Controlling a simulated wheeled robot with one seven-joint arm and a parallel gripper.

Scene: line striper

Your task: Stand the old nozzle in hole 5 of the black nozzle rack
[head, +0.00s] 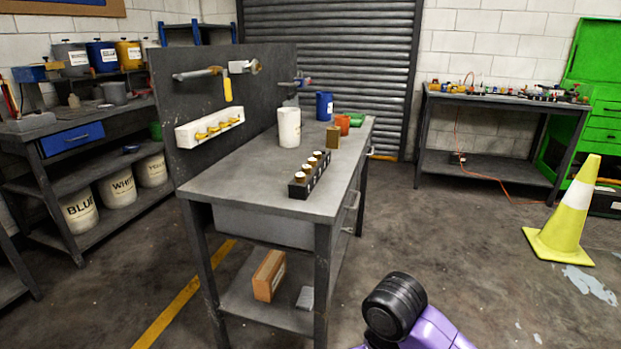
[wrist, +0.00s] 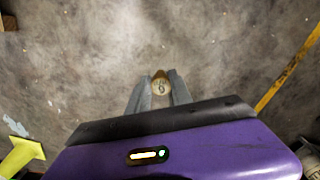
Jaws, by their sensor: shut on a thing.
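The old nozzle (wrist: 160,86) is between the fingertips of my gripper (wrist: 160,77) in the wrist view, with its round pale end bearing a dark mark facing the camera. My gripper is shut on it, above bare floor and away from the bench. The black nozzle rack (head: 296,191) stands on the near right part of the grey bench in the head view. Several brown nozzles with pale tops stand in a row in it. The hole numbers are too small to read, and I cannot tell which hole is empty. My gripper is not visible in the head view.
The grey bench (head: 236,171) also holds a white container (head: 289,127), a blue mug (head: 324,106), an olive block (head: 333,138) and an orange cup (head: 343,124). A yellow cone (head: 568,215) stands on the right.

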